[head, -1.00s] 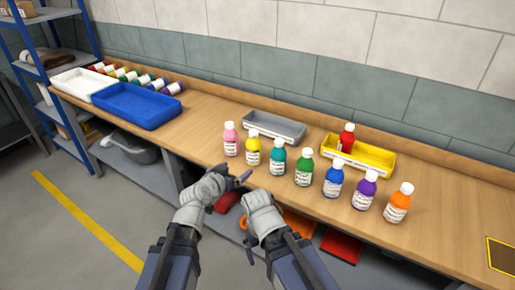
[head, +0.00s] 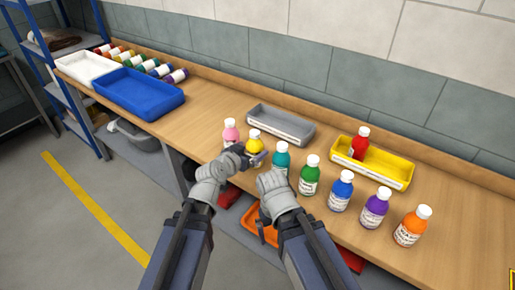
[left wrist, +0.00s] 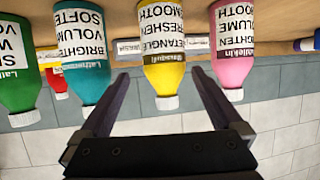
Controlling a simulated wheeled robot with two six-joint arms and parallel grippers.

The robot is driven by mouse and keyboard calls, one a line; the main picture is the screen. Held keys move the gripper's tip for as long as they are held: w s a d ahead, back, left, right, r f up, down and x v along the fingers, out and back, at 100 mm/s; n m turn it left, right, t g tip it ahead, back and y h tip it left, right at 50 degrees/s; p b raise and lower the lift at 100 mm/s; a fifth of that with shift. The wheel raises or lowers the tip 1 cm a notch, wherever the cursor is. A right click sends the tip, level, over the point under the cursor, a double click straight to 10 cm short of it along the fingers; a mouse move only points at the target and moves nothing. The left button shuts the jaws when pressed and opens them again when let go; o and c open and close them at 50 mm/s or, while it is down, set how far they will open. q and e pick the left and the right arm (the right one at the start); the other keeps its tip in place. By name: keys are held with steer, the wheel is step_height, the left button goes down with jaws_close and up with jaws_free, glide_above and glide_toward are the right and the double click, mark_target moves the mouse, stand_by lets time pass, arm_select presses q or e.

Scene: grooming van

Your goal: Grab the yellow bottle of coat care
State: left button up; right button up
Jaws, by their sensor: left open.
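The yellow bottle (head: 254,142) with a white cap stands upright near the bench's front edge, between a pink bottle (head: 231,131) and a teal bottle (head: 280,157). My left gripper (head: 247,156) is in front of it and hides its lower part in the head view. In the left wrist view, which is upside down, the yellow bottle (left wrist: 163,50) appears between the two open fingers (left wrist: 160,76), with space on both sides. The right arm's hand (head: 272,184) is at the bench edge in front of the teal bottle; its fingers are not clear.
Green (head: 309,175), blue (head: 341,191), purple (head: 375,208) and orange (head: 411,227) bottles continue the row rightward. A grey tray (head: 281,123) lies behind, and a yellow tray (head: 392,166) holds a red bottle (head: 359,143). Blue (head: 138,93) and white (head: 87,67) trays are at left.

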arm_select(q)
steer(key=shift+a+b+x, duration=0.15)
steer(key=shift+b+x, duration=0.7)
steer(key=shift+x, duration=1.15)
steer(key=shift+a+b+x, duration=0.15)
steer(key=shift+b+x, duration=0.7)
steer(key=shift+x, duration=1.15)
steer(key=shift+f, duration=0.1)
jaws_close()
